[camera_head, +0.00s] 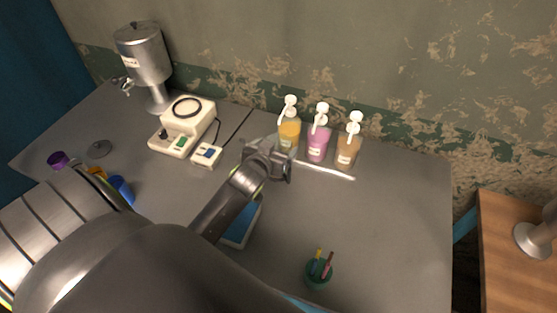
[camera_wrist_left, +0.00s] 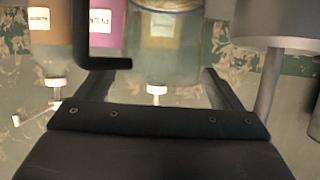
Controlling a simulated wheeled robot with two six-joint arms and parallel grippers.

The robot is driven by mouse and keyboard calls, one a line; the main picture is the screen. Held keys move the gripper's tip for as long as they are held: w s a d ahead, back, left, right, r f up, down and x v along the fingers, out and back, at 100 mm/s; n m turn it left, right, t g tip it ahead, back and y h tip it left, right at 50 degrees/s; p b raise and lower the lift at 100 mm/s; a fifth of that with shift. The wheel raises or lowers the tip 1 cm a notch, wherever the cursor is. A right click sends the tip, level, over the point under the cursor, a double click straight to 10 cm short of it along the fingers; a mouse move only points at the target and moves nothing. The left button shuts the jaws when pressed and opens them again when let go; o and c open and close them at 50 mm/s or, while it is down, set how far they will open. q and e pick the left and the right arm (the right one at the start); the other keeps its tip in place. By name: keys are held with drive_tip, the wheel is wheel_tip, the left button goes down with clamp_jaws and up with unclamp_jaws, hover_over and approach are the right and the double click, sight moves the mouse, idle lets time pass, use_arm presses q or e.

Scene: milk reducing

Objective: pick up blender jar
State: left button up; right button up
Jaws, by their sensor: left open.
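My left gripper (camera_head: 282,160) is open over the table, in front of the pump bottles. My right gripper is not in view.
Yellow (camera_head: 289,135), pink (camera_head: 318,143) and tan (camera_head: 348,152) pump bottles stand by the wall. A metal dispenser (camera_head: 146,55) is at the back left. A blue cup (camera_head: 121,190) is beside my arm. A pen cup (camera_head: 318,274) stands near the front. The table's right side is clear.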

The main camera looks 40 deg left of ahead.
use_arm(q)
drive_tip(key=c, duration=1.5)
drive_tip(key=shift+r, duration=0.15)
